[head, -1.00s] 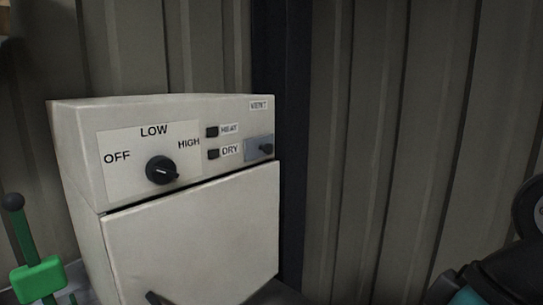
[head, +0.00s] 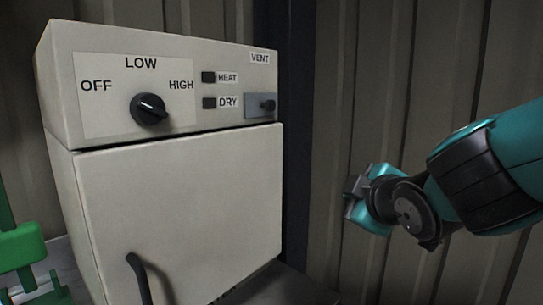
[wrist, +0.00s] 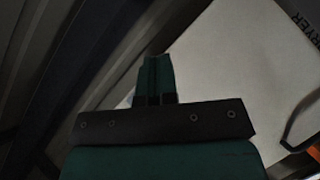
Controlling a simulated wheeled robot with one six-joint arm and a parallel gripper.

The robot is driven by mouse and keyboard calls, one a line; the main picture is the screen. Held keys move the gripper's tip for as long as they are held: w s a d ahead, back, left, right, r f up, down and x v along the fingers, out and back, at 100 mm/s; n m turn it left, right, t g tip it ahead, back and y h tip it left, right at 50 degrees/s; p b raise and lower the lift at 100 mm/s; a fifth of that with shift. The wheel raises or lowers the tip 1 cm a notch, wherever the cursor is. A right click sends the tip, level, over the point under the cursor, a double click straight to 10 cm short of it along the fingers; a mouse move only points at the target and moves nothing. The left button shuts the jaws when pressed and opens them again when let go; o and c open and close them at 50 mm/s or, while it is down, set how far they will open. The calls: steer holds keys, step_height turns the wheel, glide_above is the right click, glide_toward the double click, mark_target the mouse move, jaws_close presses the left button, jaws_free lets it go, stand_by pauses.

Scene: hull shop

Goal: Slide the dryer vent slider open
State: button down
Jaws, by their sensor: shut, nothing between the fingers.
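The dryer (head: 180,190) is a cream box with a control panel across its top front. The vent slider (head: 267,104) is a small black knob on a grey plate under the VENT label (head: 260,57), at the panel's right end. The knob sits toward the right side of its plate. My gripper (head: 352,196) is to the right of the dryer and lower than the slider, apart from both. In the wrist view its fingers (wrist: 155,75) are together and empty, with the dryer's pale side (wrist: 230,60) beyond them. The slider is not visible in the wrist view.
A black dial (head: 149,109) and the HEAT (head: 208,77) and DRY (head: 209,103) buttons share the panel. A dark door handle (head: 141,277) sticks out below. A green object (head: 20,245) stands at the left. Corrugated wall (head: 400,70) lies behind.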

steer(key=a+r+n+t+y+b, duration=0.2)
steer(key=a+n+t+y+b, duration=0.1)
steer(key=a+n, duration=0.3)
steer(key=s+a+r+n+t+y+b, duration=0.1)
steer(key=a+r+n+t+y+b, duration=0.1)
steer(key=a+n+y, duration=0.4)
steer(key=n+t+b, duration=0.1)
steer(key=n+t, duration=0.1)
steer(key=n, duration=0.3)
steer(key=shift+r+t, duration=0.3)
steer(key=shift+a, duration=0.15)
steer(key=p, duration=1.3)
glide_toward(262, 106)
steer(key=a+x, duration=0.1)
steer(key=x, duration=0.3)
steer(key=shift+w+d+r+p, duration=0.3)
steer(key=shift+w+p, duration=0.05)
steer(key=shift+p, duration=0.3)
